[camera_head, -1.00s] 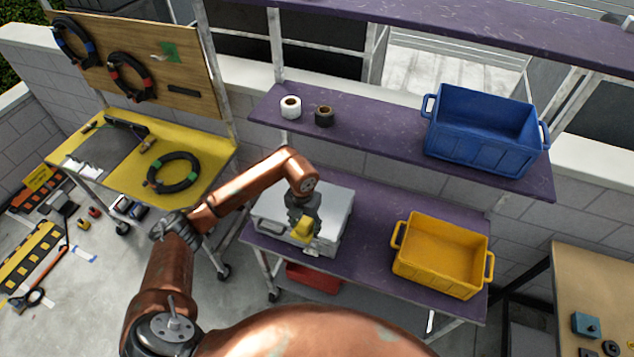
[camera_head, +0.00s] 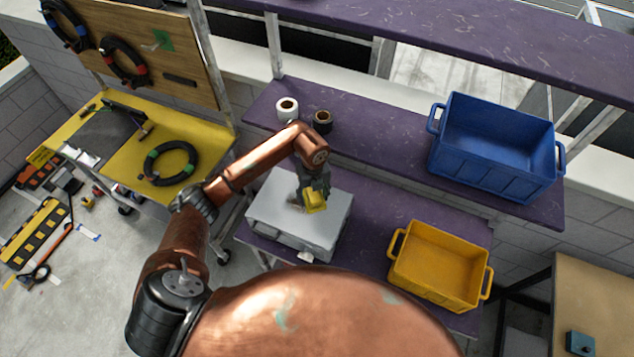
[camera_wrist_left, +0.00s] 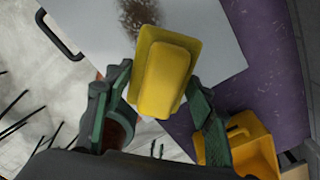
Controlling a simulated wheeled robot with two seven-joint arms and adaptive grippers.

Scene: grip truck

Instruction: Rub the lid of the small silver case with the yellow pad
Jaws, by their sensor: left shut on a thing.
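The small silver case (camera_head: 268,208) lies closed on the purple lower shelf, its flat lid facing up. My left gripper (camera_head: 313,190) is shut on the yellow pad (camera_head: 317,202) over the right part of the lid. In the left wrist view the pad (camera_wrist_left: 166,80) sits between the two fingers, with the pale lid (camera_wrist_left: 212,40) beyond it. A brown speckled smudge (camera_wrist_left: 138,14) shows on the lid past the pad. I cannot tell whether the pad touches the lid. My right gripper is not in view.
A yellow bin (camera_head: 440,265) stands right of the case on the same shelf. A blue bin (camera_head: 495,150), a white roll (camera_head: 287,109) and a black roll (camera_head: 322,121) are on the shelf above. A yellow table (camera_head: 150,150) with a cable coil stands left.

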